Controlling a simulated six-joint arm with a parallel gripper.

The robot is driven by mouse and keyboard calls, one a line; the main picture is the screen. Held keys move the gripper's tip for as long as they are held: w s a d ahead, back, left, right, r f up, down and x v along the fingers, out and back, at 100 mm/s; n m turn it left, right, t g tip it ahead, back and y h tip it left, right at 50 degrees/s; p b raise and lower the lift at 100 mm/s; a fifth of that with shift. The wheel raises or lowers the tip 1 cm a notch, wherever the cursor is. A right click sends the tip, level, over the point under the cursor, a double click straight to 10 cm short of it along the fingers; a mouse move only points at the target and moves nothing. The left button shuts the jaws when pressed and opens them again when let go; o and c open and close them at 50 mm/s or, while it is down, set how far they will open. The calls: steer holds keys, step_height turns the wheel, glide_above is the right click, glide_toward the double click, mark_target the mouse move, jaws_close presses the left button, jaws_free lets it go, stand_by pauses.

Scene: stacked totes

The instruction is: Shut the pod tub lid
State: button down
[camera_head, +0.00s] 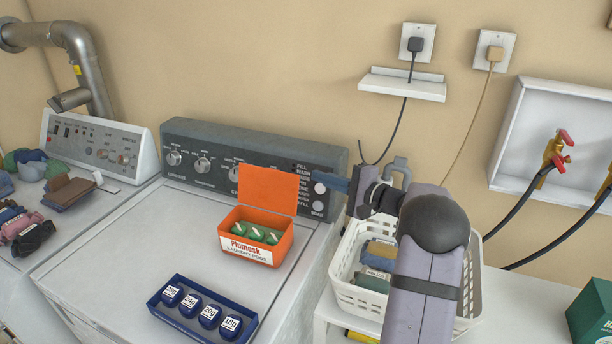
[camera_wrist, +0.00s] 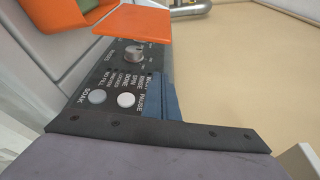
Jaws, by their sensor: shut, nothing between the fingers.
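The pod tub (camera_head: 287,243) is a small orange box with a white label, standing on the washer top with several green pods inside. Its orange lid (camera_head: 268,189) stands up open at the back edge, leaning a little backward. In the wrist view the lid (camera_wrist: 132,22) is at the top and part of the tub (camera_wrist: 58,18) is at the upper left. My gripper (camera_head: 332,182) is shut and empty, to the right of the lid in front of the control panel, apart from the lid. Its blue fingers (camera_wrist: 164,98) show in the wrist view.
The washer's control panel (camera_head: 225,165) rises behind the tub. A blue tray (camera_head: 188,331) of labelled round weights lies in front of it. A white basket (camera_head: 350,296) with folded cloths stands at the right, under my arm.

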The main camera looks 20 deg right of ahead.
mark_target(269, 188)
steer(key=p+x, duration=0.4)
steer(key=x, duration=0.5)
steer(key=shift+w+a, duration=0.2)
steer(key=shift+w, duration=0.05)
steer(key=shift+s+a+r+p, duration=0.25)
steer(key=shift+s+a+p, duration=0.4)
steer(key=shift+s+p, duration=0.05)
steer(key=shift+s+a+r+p, duration=0.3)
steer(key=shift+s+a+p, duration=0.35)
steer(key=shift+s+p, duration=0.05)
steer(key=shift+s+a+f+b, duration=0.1)
steer(key=shift+f+b, duration=0.05)
steer(key=shift+b, duration=0.9)
